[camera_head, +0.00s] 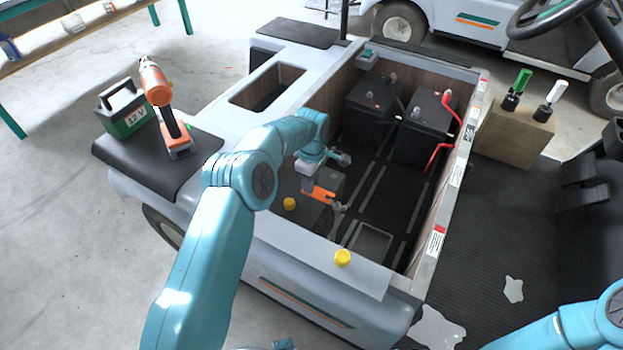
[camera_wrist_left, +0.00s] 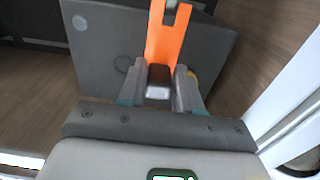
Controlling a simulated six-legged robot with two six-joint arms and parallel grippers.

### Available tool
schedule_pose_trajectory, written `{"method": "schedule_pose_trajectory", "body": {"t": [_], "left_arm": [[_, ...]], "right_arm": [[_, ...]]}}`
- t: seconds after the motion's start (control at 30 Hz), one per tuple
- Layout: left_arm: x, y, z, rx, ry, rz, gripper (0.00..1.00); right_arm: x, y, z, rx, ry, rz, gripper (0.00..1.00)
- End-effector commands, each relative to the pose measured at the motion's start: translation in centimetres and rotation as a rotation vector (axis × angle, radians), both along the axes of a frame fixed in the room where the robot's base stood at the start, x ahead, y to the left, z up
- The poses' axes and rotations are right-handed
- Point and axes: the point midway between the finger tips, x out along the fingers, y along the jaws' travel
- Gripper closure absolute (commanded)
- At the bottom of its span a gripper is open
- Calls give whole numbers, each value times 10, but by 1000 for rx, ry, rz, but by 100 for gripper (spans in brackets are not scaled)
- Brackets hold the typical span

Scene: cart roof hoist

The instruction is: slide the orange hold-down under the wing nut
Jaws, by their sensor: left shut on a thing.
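My left gripper (camera_head: 312,188) reaches down into the cart's open bay and is shut on the orange hold-down (camera_head: 322,195). In the left wrist view the hold-down (camera_wrist_left: 168,40) sticks out beyond the fingers (camera_wrist_left: 158,88), its slotted end pointing away from the gripper. It is above or on a dark grey box (camera_wrist_left: 98,48); I cannot tell if they touch. A small grey metal piece, likely the wing nut (camera_head: 339,207), shows just right of the hold-down's end. The wing nut cannot be made out in the wrist view. My right gripper is out of view.
Two black batteries (camera_head: 420,128) with a red cable stand at the back of the bay. A yellow cap (camera_head: 289,204) is near the grey box; another (camera_head: 343,258) is on the front ledge. The bay wall (camera_head: 447,190) bounds the right side. Bare floor lies between.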

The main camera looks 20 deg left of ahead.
Motion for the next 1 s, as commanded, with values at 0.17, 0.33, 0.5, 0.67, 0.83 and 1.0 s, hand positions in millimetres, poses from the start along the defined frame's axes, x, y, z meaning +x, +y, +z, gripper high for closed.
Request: {"method": "schedule_pose_trajectory", "body": {"t": [0.17,0.33,0.5,0.67,0.83,1.0], "left_arm": [[0,0,-25,0,1,0,100],[0,0,-40,0,1,0,100],[0,0,-48,0,-1,1,100],[0,0,-47,0,0,0,100],[0,0,-47,0,0,0,100],[0,0,-47,0,0,0,100]], "right_arm": [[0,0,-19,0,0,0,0],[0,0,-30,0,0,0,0],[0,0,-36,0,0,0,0],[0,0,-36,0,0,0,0],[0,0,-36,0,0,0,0],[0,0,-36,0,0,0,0]]}}
